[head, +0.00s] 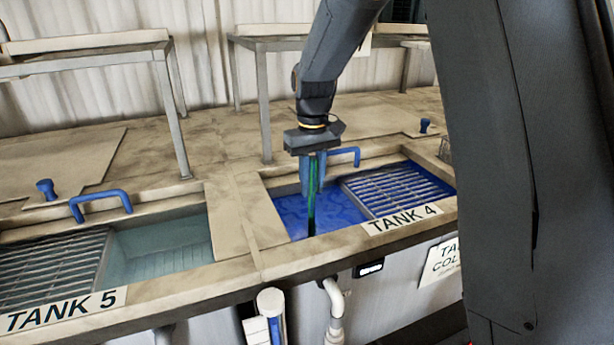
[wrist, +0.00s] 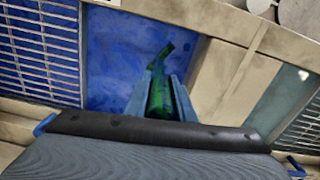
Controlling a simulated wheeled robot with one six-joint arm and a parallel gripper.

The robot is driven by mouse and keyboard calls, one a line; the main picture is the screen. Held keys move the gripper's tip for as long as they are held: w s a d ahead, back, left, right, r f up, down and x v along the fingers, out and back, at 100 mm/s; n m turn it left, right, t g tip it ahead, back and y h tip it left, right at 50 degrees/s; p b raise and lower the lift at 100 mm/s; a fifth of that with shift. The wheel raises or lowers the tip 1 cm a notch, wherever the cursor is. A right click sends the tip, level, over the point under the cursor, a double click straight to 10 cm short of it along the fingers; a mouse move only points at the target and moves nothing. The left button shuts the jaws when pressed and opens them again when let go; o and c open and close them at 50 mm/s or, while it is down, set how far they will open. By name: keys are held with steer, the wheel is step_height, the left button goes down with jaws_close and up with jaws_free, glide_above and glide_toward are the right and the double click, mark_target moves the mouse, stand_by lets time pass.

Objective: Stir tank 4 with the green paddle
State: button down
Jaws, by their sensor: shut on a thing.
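Tank 4, marked by its label (head: 402,219), holds deep blue liquid (head: 282,209), which also fills the wrist view's middle (wrist: 112,60). My gripper (head: 312,188) points down over the left, open part of this tank. It is shut on the green paddle (head: 311,211), which hangs roughly upright between the blue fingers. In the wrist view the paddle (wrist: 159,92) shows between the fingertips (wrist: 160,95), its far end reaching over the blue liquid. The paddle's lower end meets the blue in the head view; how deep it reaches cannot be told.
A metal grate (head: 395,188) covers the right part of tank 4. Tank 5 (head: 160,246), with pale liquid and its own grate (head: 50,270), lies to the left. Blue handles (head: 100,204) stand behind the tanks. Raised shelves (head: 85,42) stand at the back.

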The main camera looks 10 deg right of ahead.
steer(key=shift+s+d, duration=0.1)
steer(key=shift+s, duration=0.3)
steer(key=w+d, duration=0.5)
steer(key=shift+w+d, duration=0.3)
